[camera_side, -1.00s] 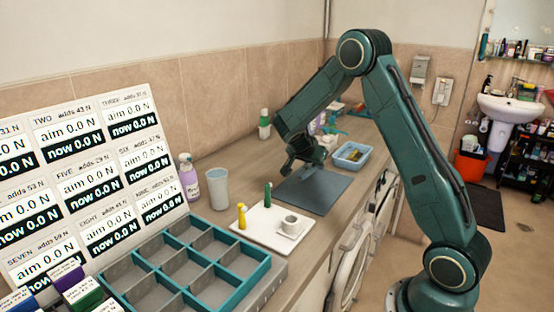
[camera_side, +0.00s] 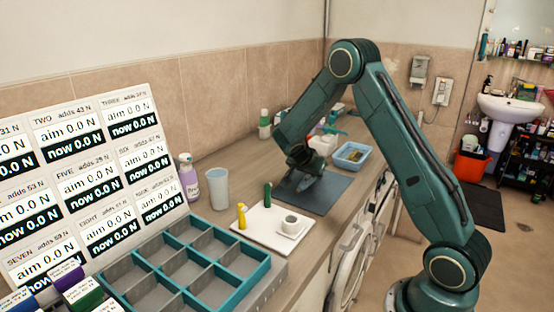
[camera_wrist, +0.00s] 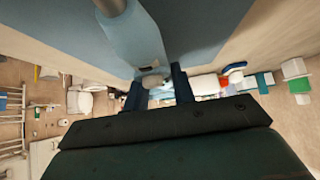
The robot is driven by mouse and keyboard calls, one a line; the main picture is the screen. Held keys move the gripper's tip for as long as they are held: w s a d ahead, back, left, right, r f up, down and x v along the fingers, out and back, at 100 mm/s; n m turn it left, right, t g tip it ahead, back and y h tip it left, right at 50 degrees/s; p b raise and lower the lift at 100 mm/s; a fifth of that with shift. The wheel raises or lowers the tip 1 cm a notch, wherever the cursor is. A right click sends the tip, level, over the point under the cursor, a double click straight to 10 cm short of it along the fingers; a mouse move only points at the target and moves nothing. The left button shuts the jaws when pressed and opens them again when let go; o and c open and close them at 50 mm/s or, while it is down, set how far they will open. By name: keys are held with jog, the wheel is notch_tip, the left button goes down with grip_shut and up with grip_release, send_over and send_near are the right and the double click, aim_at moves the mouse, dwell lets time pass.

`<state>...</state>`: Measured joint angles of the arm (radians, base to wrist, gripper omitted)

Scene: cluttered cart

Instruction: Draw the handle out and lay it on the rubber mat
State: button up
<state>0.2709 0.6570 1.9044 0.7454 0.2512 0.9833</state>
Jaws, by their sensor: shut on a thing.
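The dark blue-grey rubber mat (camera_side: 328,192) lies flat on the counter, and it fills much of the top of the wrist view (camera_wrist: 215,18). My gripper (camera_side: 304,180) is low over the mat's back left part in the side view. In the wrist view its two dark fingers (camera_wrist: 157,77) are shut on a pale grey-blue cylindrical piece, seemingly the handle (camera_wrist: 132,35). It extends up the picture over the mat, and its grey end is between the fingers. The side view does not show the held piece clearly, and I cannot tell whether it touches the mat.
A grey tumbler (camera_side: 218,188) and purple bottle (camera_side: 188,180) stand left. A blue bin (camera_side: 352,155) is behind.

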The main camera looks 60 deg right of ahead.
jog(key=shift+f, duration=1)
jog(key=o, duration=1.1)
jog(key=shift+a+r, duration=0.1)
jog(key=v, duration=1.3)
jog(key=shift+a+r, duration=0.1)
jog(key=shift+r, duration=0.05)
jog(key=shift+a+r, duration=0.1)
jog(key=shift+r, duration=0.05)
